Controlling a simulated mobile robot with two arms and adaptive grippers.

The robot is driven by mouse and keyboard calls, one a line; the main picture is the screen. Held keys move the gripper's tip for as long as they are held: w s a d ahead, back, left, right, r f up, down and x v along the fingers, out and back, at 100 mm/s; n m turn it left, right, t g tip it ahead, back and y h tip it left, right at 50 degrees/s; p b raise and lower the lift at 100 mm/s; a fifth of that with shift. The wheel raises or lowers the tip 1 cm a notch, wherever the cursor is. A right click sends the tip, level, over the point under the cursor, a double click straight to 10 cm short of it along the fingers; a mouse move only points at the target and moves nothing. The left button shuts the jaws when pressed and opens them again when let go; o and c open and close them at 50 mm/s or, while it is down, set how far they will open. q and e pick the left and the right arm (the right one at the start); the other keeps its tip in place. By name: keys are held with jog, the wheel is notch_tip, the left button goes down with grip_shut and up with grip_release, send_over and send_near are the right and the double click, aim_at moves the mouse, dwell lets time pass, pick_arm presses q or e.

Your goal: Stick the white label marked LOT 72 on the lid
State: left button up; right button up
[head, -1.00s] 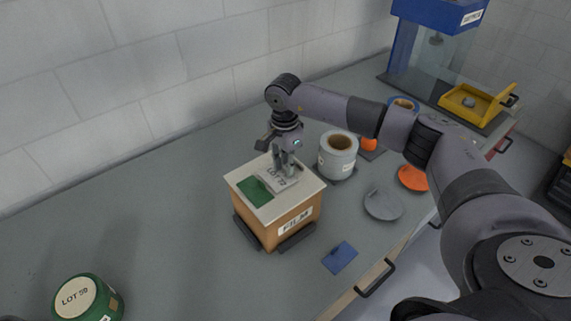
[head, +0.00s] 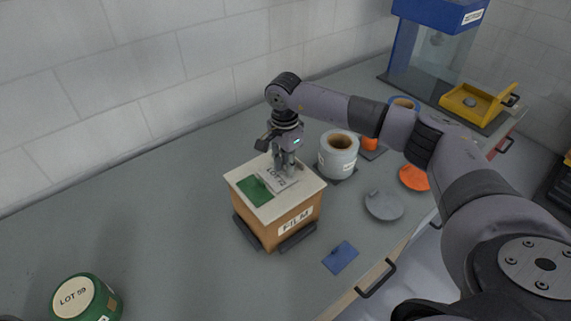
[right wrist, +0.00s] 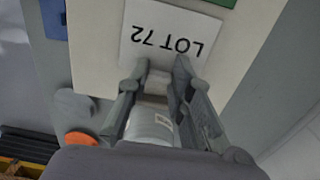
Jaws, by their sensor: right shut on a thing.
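The white label marked LOT 72 (head: 277,177) is at the lid, beside the green patch; it also shows in the right wrist view (right wrist: 168,35), where its print appears upside down. The pale lid (head: 285,203) tops the tan box marked FILM (head: 292,221); it fills much of the right wrist view (right wrist: 95,50). My right gripper (head: 285,172) is shut on the label's near edge in the wrist view (right wrist: 163,68). The label looks flat at the lid, but I cannot tell whether it touches everywhere. My left gripper is not in view.
A green patch (head: 254,190) lies on the lid. A grey-white roll (head: 338,158) stands close behind the box. A grey disc (head: 383,205), an orange disc (head: 414,177) and a blue card (head: 340,257) lie right. A green LOT 59 container (head: 85,298) stands front left.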

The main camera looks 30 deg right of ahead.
jog(key=shift+s+f, duration=0.1)
jog(key=shift+f, duration=0.2)
dwell(1.1)
jog(key=o, duration=0.8)
jog(key=shift+o, duration=0.3)
jog(key=shift+o, duration=0.2)
jog(key=o, duration=0.6)
jog(key=shift+c, duration=0.2)
jog(key=shift+r, duration=0.15)
jog(key=shift+r+p, duration=1.6)
jog(key=shift+r, duration=1.85)
